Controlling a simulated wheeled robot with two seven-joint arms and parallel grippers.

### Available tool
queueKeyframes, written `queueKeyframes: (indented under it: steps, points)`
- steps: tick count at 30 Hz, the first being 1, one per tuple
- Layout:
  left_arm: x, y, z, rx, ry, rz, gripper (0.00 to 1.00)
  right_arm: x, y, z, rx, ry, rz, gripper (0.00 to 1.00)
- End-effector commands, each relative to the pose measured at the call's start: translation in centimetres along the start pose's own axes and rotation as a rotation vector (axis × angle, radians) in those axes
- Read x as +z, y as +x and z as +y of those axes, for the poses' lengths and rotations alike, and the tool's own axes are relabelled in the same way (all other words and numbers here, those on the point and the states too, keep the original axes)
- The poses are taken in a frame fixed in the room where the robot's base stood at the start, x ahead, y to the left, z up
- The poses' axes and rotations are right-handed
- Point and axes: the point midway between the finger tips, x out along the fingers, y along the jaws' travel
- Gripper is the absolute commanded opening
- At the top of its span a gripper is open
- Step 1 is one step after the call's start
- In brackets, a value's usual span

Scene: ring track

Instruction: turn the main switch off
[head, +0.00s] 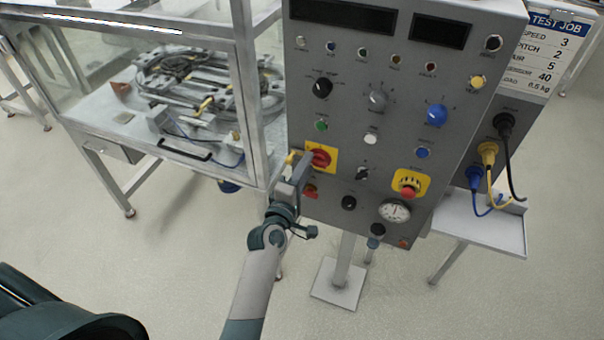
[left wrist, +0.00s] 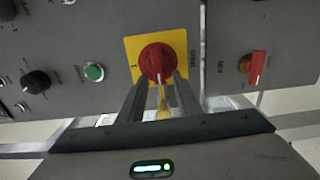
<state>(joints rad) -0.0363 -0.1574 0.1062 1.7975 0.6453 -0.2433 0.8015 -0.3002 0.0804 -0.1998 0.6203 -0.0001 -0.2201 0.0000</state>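The main switch (head: 321,157) is a red rotary knob on a yellow square plate, low on the left side of the grey control panel. In the left wrist view the red knob (left wrist: 157,61) is straight ahead, with a white line on it. My left gripper (head: 303,164) is at the switch from the left. Its two fingers (left wrist: 160,86) stand apart with their tips near the knob's lower edge. A narrow yellow piece shows between the fingers. I cannot tell whether the fingers touch the knob. My right gripper is out of view.
The panel (head: 300,100) carries several knobs and buttons. A red rocker (head: 310,191) sits just below the switch, and a red emergency button (head: 408,190) is to the right. A glass-walled machine frame (head: 245,90) stands close on the left. Plugged cables hang at the right.

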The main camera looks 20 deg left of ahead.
Motion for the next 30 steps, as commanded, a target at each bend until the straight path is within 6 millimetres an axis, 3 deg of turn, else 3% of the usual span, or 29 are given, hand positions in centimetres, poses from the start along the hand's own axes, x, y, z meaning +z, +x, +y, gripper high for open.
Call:
queueKeyframes:
  steps: [11, 30]
  points:
    - [0.0, -2.6, 0.1, -0.002, 0.002, 0.0, 0.31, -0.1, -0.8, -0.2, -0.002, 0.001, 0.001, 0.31]
    - [0.0, -14.0, -0.1, -0.003, 0.002, -0.001, 0.31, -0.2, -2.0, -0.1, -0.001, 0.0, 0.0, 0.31]
